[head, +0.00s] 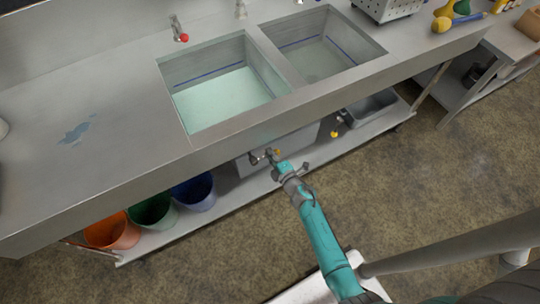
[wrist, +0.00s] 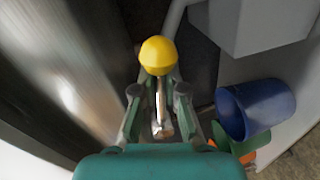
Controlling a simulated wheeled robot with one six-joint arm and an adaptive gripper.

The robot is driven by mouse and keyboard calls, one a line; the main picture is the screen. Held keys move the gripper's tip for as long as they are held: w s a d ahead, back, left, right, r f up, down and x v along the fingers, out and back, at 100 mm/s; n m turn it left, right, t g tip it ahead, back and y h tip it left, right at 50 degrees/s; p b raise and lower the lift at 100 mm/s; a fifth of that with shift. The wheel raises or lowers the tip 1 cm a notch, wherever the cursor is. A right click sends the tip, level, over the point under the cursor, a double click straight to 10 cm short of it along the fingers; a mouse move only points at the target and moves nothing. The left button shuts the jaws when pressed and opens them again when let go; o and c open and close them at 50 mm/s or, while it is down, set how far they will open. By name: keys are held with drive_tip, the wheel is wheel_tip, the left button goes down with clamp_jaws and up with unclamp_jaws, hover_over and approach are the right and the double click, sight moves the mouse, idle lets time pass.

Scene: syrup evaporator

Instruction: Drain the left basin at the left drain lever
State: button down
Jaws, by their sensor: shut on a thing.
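The left basin (head: 225,98) is set in the steel counter and holds pale green liquid, its surface below a blue line on the wall. Below the counter's front edge is the left drain lever, with a yellow ball knob (head: 277,151). My gripper (head: 282,166) reaches in under the counter to this lever. In the wrist view, the yellow knob (wrist: 158,54) stands just beyond my fingertips, and the metal lever rod (wrist: 160,100) runs between the fingers. My gripper is shut on the lever. The fingers partly hide the rod and its valve.
The right basin (head: 320,58) adjoins, with another yellow-knobbed lever (head: 335,133) below it. Orange (head: 112,232), green (head: 153,210) and blue (head: 194,192) buckets stand on the lower shelf to the left. The counter edge (head: 200,152) overhangs my gripper. Open floor lies in front.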

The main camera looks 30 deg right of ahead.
idle(0.4)
drive_tip(key=c, duration=1.2)
unclamp_jaws()
drive_tip(key=s+r, duration=0.2)
drive_tip(key=s, duration=0.9)
drive_tip(key=shift+s+d+r, duration=0.15)
drive_tip(key=shift+s+r, duration=0.05)
drive_tip(key=shift+s, duration=0.15)
